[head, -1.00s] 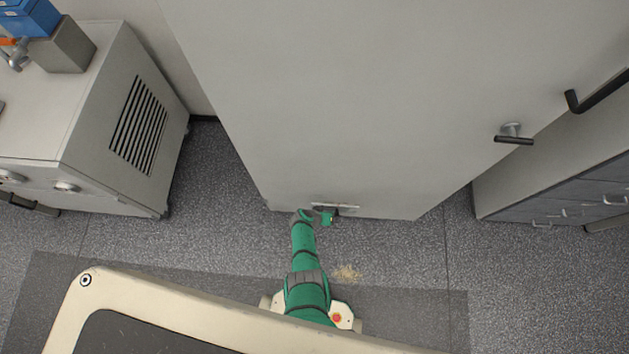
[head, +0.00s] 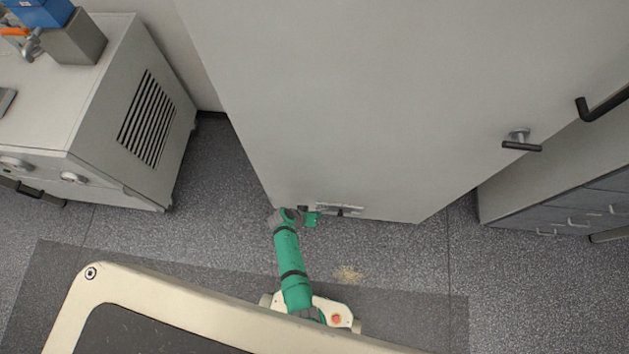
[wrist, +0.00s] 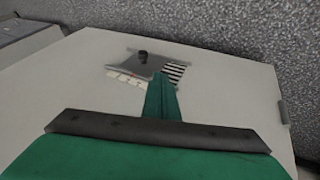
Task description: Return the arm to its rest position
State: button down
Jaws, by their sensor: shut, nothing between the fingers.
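My green arm (head: 290,265) reaches up from the base toward the lower front of the tall grey cabinet (head: 340,110). My gripper (head: 312,219) is at the arm's far end, close to the cabinet's bottom edge and just left of a small plate (head: 340,210) there. In the wrist view, my gripper (wrist: 162,85) shows as a narrow green shape with its fingers together and nothing between them. Beyond its tip is a grey plate with a dark knob (wrist: 143,57) and a striped patch (wrist: 174,72). I cannot tell whether the tip touches the surface.
A bench unit with a vent grille (head: 146,118) stands at the left. A drawer unit (head: 560,205) stands at the right. A dark handle (head: 521,144) sticks out from the cabinet. Speckled floor (head: 225,185) is open between the units. Tan crumbs (head: 348,274) lie beside my arm.

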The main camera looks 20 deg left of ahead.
jog(key=s+r+t+y, duration=0.3)
jog(key=s+r+y, duration=0.2)
jog(key=s+r, duration=0.8)
jog(key=s+d+r+t, duration=0.2)
jog(key=r, duration=1)
jog(key=s+d+r+t, duration=0.2)
jog(key=d+r+t, duration=0.1)
jog(key=r, duration=0.9)
jog(key=s+d+r+t, duration=0.2)
jog(key=s+d+r, duration=0.1)
jog(key=r, duration=0.9)
jog(key=shift+m+h, duration=0.3)
jog(key=shift+m, duration=0.1)
jog(key=shift+d, duration=0.1)
